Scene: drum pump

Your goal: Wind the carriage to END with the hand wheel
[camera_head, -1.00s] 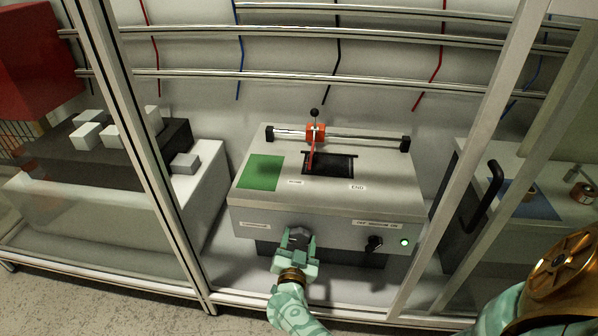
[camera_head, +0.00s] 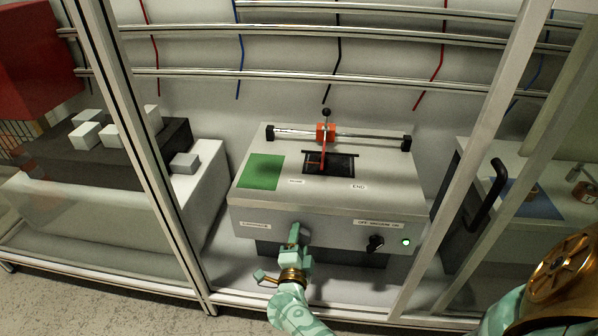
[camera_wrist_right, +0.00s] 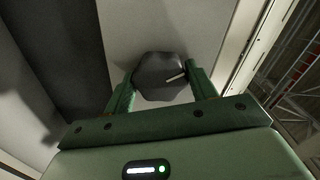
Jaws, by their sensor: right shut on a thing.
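The orange carriage (camera_head: 325,132) sits on a chrome rail on top of the grey machine, near the rail's middle. A red arm with a black ball above it goes with the carriage and reaches down over a black window. The END label (camera_head: 358,187) is right of the arm's lower end. My right gripper (camera_head: 294,238) is at the machine's front face, turned edge-on, and covers the hand wheel there. In the right wrist view the dark faceted hand wheel (camera_wrist_right: 160,75), with a light mark, sits between the two green fingers, shut on it. My left gripper is not in view.
A black knob (camera_head: 375,243) and a lit green lamp (camera_head: 406,242) are right of the gripper on the front face. A green pad (camera_head: 261,172) lies on the machine's top left. Frame posts (camera_head: 483,160) stand on both sides.

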